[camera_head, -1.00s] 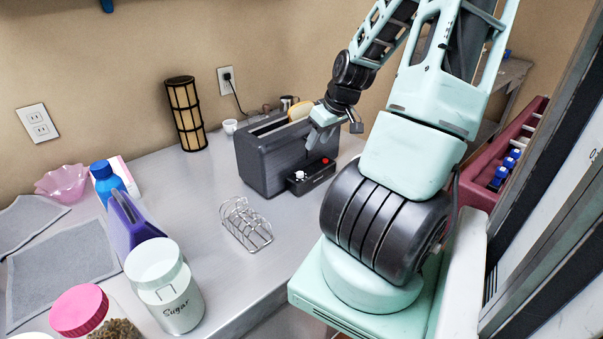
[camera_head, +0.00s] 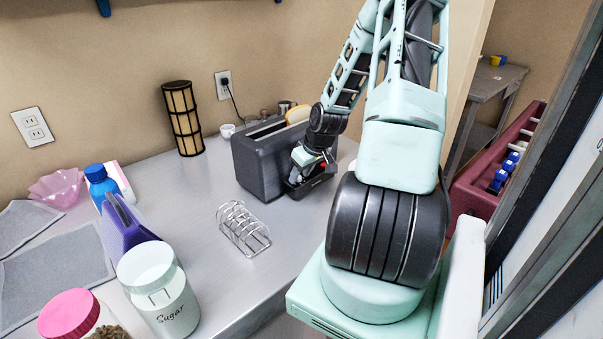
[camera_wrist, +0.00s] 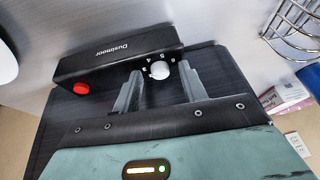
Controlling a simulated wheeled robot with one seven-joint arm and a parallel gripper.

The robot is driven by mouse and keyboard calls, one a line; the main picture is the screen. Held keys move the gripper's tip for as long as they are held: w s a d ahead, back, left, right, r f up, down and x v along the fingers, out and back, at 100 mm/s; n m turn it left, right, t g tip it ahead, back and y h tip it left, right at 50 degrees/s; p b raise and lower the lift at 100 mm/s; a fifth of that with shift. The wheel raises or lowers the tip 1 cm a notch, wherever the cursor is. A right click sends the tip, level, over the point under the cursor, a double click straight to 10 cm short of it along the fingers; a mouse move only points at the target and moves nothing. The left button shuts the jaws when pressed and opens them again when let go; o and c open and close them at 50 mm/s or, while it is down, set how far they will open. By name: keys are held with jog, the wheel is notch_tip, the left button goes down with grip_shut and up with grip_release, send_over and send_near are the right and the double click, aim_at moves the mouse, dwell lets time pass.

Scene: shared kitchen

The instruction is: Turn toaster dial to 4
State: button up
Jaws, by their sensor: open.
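The dark grey toaster (camera_head: 255,160) stands on the counter against the back, with a slice of bread (camera_head: 297,114) in its slot. In the wrist view its black control panel (camera_wrist: 110,58) carries a red button (camera_wrist: 81,88) and the white dial (camera_wrist: 160,70), with small numbers beside it, 4 and 5 among them. My gripper (camera_wrist: 160,88) is open, its two fingers on either side of the dial, with the tips close to it. I cannot tell whether they touch it. In the head view my gripper (camera_head: 298,175) is at the panel and hides the dial.
A wire toast rack (camera_head: 243,228) stands in front of the toaster. A sugar jar (camera_head: 160,290), a purple object (camera_head: 122,228) and a blue-capped bottle (camera_head: 102,183) are at left. A lantern (camera_head: 183,120) stands behind. The counter between has free room.

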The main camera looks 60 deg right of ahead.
grip_shut()
jog(key=m, duration=0.1)
jog(key=m+h+b, duration=0.1)
jog(key=m, duration=0.1)
jog(key=shift+w+a+f+b, duration=0.1)
jog(key=shift+a+b, duration=0.15)
jog(key=shift+b, duration=0.05)
jog(key=shift+a+m+g+h+b, duration=0.1)
jog(key=shift+m+g+h+b, duration=0.55)
jog(key=shift+m, duration=1.25)
grip_release()
